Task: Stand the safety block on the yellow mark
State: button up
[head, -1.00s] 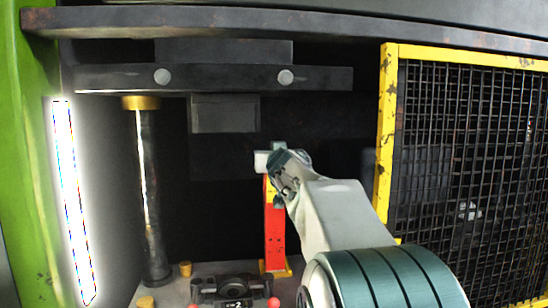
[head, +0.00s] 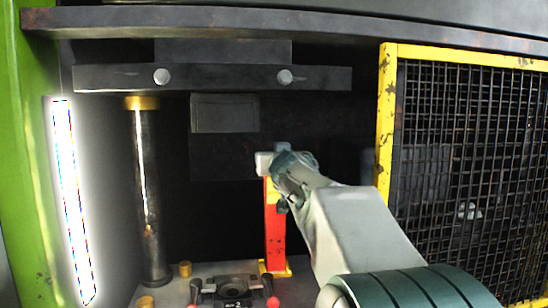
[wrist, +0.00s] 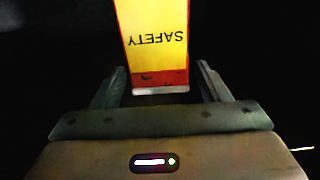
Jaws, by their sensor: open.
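The safety block (head: 274,235) is a tall red post with a yellow section near its top. It stands upright at the back of the press bed, with yellow at its foot (head: 274,270); I cannot tell whether that is the yellow mark or part of the block. My gripper (head: 276,166) is at the block's upper end. In the wrist view the block's yellow face (wrist: 157,55) reads SAFETY upside down, with a red band at its near end. The open fingers of my gripper (wrist: 160,84) lie either side of that end, with a dark gap on each side.
A dark die with red-knobbed handles (head: 235,290) sits on the bed in front. A dark column (head: 150,200) stands at left, with small brass pegs nearby. The press ram (head: 225,112) hangs above. A yellow-framed mesh guard (head: 385,140) is at right.

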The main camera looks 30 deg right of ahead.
jog(key=v, duration=0.9)
jog(key=s+a+f+g, duration=0.2)
jog(key=f, duration=0.4)
jog(key=s+a+f+g, duration=0.2)
jog(key=s+f, duration=0.1)
jog(key=f, duration=0.3)
jog(key=s+a+f+g+y, duration=0.1)
jog(key=s+a+f+g, duration=0.1)
jog(key=f, duration=0.4)
jog(key=shift+s, duration=0.35)
jog(key=s+a+f+g, duration=0.1)
jog(key=s+f, duration=0.1)
jog(key=f, duration=0.1)
jog(key=s+a+f+n+g+y, duration=0.1)
jog(key=s+a+f+g, duration=0.1)
jog(key=s+f, duration=0.1)
jog(key=s+a+f+g+y, duration=0.1)
jog(key=s+a+f, duration=0.1)
jog(key=s+f, duration=0.1)
jog(key=shift+a+f+n, duration=0.25)
jog(key=shift+f+n, duration=0.05)
jog(key=shift+f, duration=0.05)
jog(key=s+a+f+n+g+y, duration=0.1)
jog(key=s+a+f+g+y, duration=0.1)
jog(key=s+f, duration=0.4)
jog(key=s+a+g, duration=0.1)
jog(key=a, duration=0.1)
jog(key=shift+s+a+f+n+g, duration=0.25)
jog(key=shift+s+a+n+g, duration=0.05)
jog(key=shift+s, duration=0.1)
